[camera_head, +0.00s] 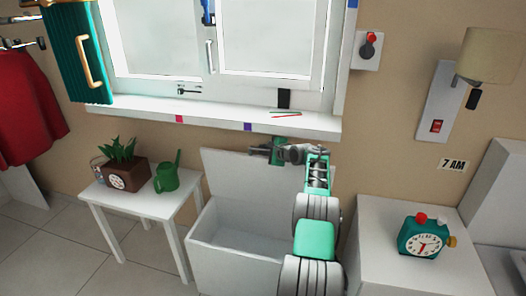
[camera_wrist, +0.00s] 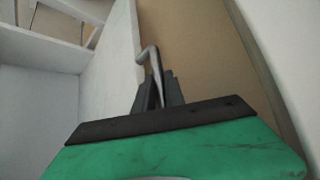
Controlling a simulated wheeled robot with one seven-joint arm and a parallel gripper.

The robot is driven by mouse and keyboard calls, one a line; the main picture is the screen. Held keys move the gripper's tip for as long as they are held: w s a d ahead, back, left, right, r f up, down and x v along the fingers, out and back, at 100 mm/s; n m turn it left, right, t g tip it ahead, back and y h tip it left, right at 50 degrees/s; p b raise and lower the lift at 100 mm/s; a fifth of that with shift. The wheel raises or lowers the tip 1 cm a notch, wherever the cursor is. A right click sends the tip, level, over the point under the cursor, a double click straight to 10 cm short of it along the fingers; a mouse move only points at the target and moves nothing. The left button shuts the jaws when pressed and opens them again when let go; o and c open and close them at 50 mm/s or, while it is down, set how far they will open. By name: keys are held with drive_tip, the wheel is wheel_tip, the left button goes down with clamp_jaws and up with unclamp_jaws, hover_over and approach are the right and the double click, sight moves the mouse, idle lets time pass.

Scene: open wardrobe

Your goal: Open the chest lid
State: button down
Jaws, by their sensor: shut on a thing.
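The white chest (camera_head: 215,262) stands on the floor below the window, and its empty-looking inside shows. Its lid (camera_head: 228,178) is raised, standing nearly upright at the back near the wall. My gripper (camera_head: 258,150) is at the lid's top edge. In the wrist view the lid (camera_wrist: 112,65) is a pale panel left of my gripper (camera_wrist: 157,88). The dark fingers are shut on a thin, bent grey handle (camera_wrist: 146,55) beside the lid's face. Where the handle joins the lid is hard to make out.
A white table (camera_head: 178,204) with a planter (camera_head: 124,174) and a green watering can (camera_head: 167,176) stands left of the chest. A white cabinet (camera_head: 385,218) with an alarm clock (camera_head: 422,238) stands right. The window sill (camera_head: 215,113) juts out above the lid.

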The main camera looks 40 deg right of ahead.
drive_tip(key=shift+w+a+r, duration=0.15)
drive_tip(key=shift+a, duration=0.05)
drive_tip(key=c, duration=1.6)
unclamp_jaws()
drive_tip(key=shift+w+a, duration=0.1)
drive_tip(key=shift+o, duration=1)
drive_tip(key=shift+s+d, duration=0.2)
drive_tip(key=shift+d, duration=0.05)
drive_tip(key=v, duration=0.7)
drive_tip(key=shift+s, duration=0.45)
